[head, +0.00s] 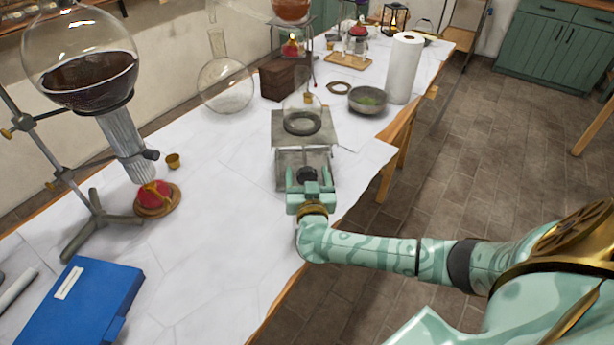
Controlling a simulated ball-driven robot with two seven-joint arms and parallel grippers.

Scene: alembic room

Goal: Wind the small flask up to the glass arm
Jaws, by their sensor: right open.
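A small clear flask (303,103) with a cork-coloured piece at its neck stands upright on a dark ring on top of a grey lab jack (283,131). The jack's dark round knob (307,174) is on its near side. My right gripper (308,174) is open, with its two fingers on either side of the knob; whether they touch it I cannot tell. A faint clear glass piece, perhaps the glass arm (246,8), shows at the top edge, beyond and above the small flask; its outline is hard to make out. My left gripper is not in view.
A large round flask of dark liquid (85,80) sits in a stand at left. A clear flask (226,86), a brown block (279,80), a grey bowl (367,100) and a paper roll (403,68) stand beyond the jack. A blue book (85,305) lies front left. The middle tabletop is clear.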

